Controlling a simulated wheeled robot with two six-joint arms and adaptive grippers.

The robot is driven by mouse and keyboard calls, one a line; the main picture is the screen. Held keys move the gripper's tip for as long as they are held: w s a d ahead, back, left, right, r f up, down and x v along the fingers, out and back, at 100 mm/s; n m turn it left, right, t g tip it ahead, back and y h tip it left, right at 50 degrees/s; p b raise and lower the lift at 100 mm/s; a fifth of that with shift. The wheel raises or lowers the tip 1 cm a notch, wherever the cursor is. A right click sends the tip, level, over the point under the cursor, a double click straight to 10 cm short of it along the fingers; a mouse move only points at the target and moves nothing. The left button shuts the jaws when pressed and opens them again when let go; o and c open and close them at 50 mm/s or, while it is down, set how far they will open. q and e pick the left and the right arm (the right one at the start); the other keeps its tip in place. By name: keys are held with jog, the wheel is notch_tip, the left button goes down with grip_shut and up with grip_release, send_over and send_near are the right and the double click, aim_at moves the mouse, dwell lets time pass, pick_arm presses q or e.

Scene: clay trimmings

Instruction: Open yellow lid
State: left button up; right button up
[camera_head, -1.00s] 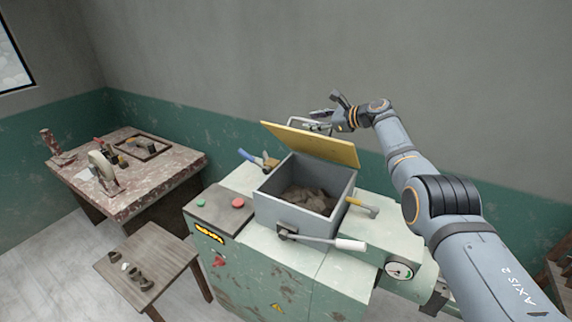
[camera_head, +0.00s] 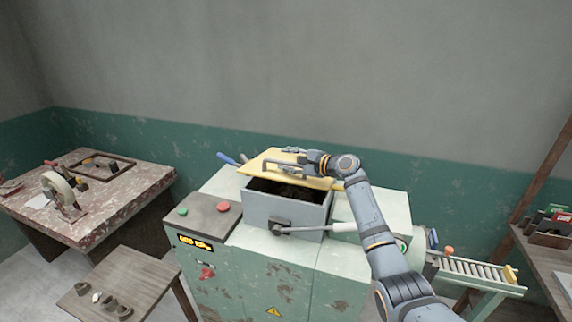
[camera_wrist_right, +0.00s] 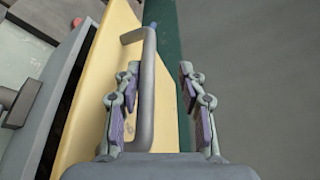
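The yellow lid (camera_head: 263,161) is tilted partly open over the grey hopper (camera_head: 283,213), with a dark gap along the front. Its top side faces me. The lid also shows in the right wrist view (camera_wrist_right: 93,105), with its grey bar handle (camera_wrist_right: 147,92). My right gripper (camera_head: 292,158) is at the lid's handle. In the right wrist view its fingers (camera_wrist_right: 160,78) are apart, with the handle between them, close to the left finger pads and clear of the right ones. My left gripper is not in view.
The hopper sits on a green machine (camera_head: 262,268) with a front crank lever (camera_head: 312,228) and red button (camera_head: 223,207). A roller conveyor (camera_head: 475,270) extends right. A stool (camera_head: 140,275) and worktable (camera_head: 130,190) stand left. A plain wall is behind.

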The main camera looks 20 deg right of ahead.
aim_at(314, 182)
jog(key=shift+a+r, duration=0.15)
jog(key=shift+a, duration=0.1)
jog(key=shift+p+v, duration=1)
jog(key=shift+v, duration=0.15)
jog(key=shift+r+p+v, duration=0.2)
jog(key=shift+p+v, duration=1.1)
jog(key=shift+v, duration=1.15)
jog(key=shift+w+d+p+v, duration=0.15)
jog(key=shift+p+v, duration=0.2)
jog(key=shift+v, duration=0.5)
jog(key=shift+w+d+p+v, duration=0.15)
jog(key=shift+p+v, duration=0.15)
jog(key=shift+v, duration=1.35)
jog(key=shift+a, duration=0.1)
